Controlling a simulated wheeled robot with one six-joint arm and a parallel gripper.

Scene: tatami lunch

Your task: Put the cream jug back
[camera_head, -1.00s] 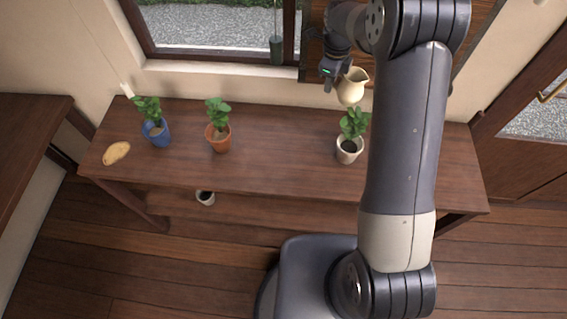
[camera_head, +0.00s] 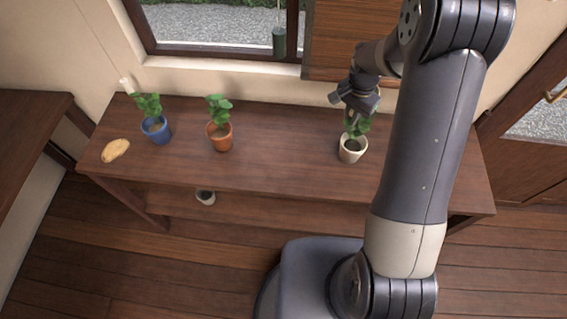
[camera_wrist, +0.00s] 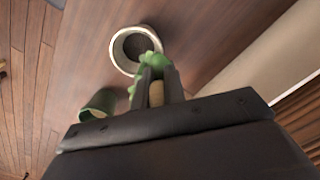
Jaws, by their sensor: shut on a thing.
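My gripper (camera_head: 352,113) is over the back right of the wooden table, close above the plant in the white pot (camera_head: 352,149). In the wrist view its two fingers (camera_wrist: 157,72) are shut on a small cream-coloured piece (camera_wrist: 156,94), which fits the cream jug. The rest of the jug is hidden in both views, so its tilt cannot be told. In the wrist view the white pot (camera_wrist: 118,50) with dark soil lies just beyond the fingertips, with green leaves behind them. I cannot tell whether gripper or jug touches the leaves.
The table (camera_head: 275,150) also bears a plant in an orange pot (camera_head: 220,138), a plant in a blue pot (camera_head: 157,132) and a tan flat object (camera_head: 115,150). A small white pot (camera_head: 205,197) sits below. The tabletop between the orange and white pots is clear.

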